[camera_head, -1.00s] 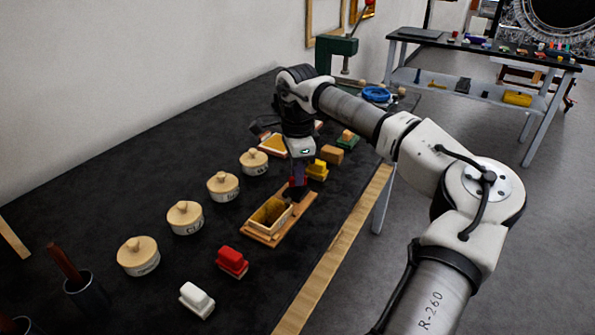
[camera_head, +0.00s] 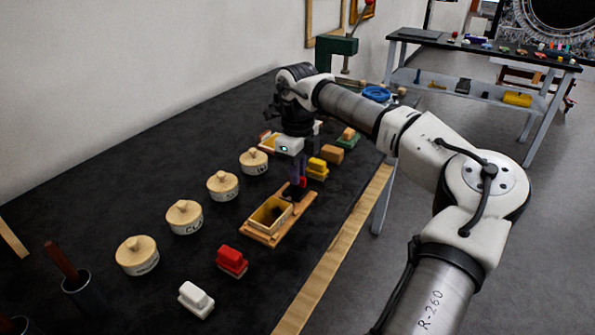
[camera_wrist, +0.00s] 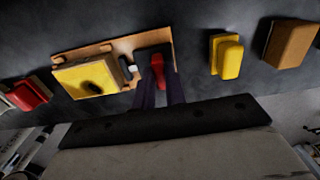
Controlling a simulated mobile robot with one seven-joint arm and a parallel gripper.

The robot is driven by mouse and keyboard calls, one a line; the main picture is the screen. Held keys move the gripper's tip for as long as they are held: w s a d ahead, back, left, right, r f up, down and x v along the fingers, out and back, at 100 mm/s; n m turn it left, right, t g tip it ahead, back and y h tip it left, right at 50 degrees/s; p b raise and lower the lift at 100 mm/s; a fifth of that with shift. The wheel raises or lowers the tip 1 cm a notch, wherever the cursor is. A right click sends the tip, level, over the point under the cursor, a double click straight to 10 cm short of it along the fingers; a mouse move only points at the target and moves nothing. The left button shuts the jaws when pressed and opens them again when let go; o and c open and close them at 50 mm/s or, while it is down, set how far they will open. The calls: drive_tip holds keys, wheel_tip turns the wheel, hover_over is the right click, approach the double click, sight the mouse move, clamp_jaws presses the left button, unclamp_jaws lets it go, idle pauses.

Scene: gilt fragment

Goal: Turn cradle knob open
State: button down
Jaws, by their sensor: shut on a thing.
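The cradle (camera_head: 262,236) is a wooden base with an open-topped box (camera_head: 288,208) on it, in the middle of the black table. In the wrist view the box (camera_wrist: 70,80) looks yellow inside, with a dark spot on it. A red knob (camera_wrist: 157,66) sits on a dark mount at one end of the cradle's base. My gripper (camera_wrist: 158,88) is shut on the red knob, its dark fingers on either side. In the head view my gripper (camera_head: 299,182) is at the cradle's far end, and its fingers partly hide the knob.
Several round lidded pots (camera_head: 184,218) stand in a row left of the cradle. A red block (camera_head: 232,261) and a white block (camera_head: 196,299) lie nearer. A yellow block (camera_head: 317,169) and a tan block (camera_head: 332,154) lie beyond my gripper.

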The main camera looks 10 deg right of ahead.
idle(0.4)
drive_tip(key=c, duration=1.4)
unclamp_jaws()
drive_tip(key=shift+c, duration=0.2)
drive_tip(key=shift+r, duration=0.1)
wheel_tip(320, 180, up, 14)
drive_tip(key=shift+d+f, duration=0.1)
drive_tip(key=shift+f, duration=0.1)
